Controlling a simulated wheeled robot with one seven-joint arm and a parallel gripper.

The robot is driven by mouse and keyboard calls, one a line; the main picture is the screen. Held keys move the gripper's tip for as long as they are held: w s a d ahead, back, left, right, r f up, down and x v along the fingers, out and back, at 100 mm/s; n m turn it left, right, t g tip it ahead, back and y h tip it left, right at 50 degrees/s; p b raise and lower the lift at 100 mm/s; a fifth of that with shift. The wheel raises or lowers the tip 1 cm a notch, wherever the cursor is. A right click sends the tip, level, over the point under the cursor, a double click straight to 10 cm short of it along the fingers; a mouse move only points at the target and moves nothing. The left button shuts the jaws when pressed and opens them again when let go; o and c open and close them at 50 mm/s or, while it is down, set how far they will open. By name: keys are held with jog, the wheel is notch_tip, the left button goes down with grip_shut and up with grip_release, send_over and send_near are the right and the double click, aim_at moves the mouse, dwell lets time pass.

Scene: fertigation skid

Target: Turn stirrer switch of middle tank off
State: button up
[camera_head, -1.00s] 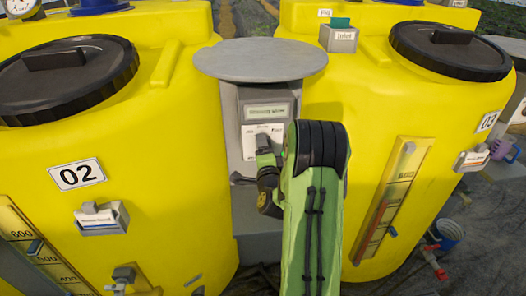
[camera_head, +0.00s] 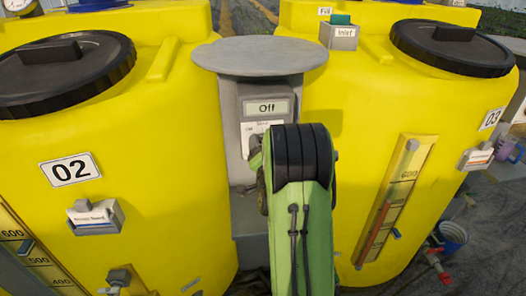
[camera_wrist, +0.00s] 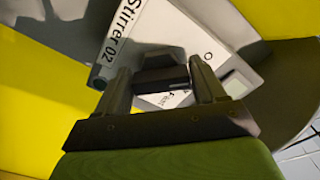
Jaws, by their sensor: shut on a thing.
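The stirrer switch (camera_wrist: 165,78) is a dark knob on a grey panel marked "Stirrer 02" in the wrist view. My gripper (camera_wrist: 160,72) has one finger on each side of the knob and is shut on it. In the head view the small display (camera_head: 267,107) above the switch reads "Off". The yellow tank 02 (camera_head: 150,175) stands to the left of the switch post (camera_head: 228,120).
Yellow tank 03 (camera_head: 350,110) stands close on the right, with a level gauge (camera_head: 405,185) on its front. A round grey cap (camera_head: 259,56) overhangs the switch post. A labelled box (camera_head: 95,217) juts from tank 02.

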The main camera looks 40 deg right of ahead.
jog(key=shift+f, duration=0.1)
dwell(0.4)
jog(key=o, duration=1)
jog(key=shift+c, duration=0.2)
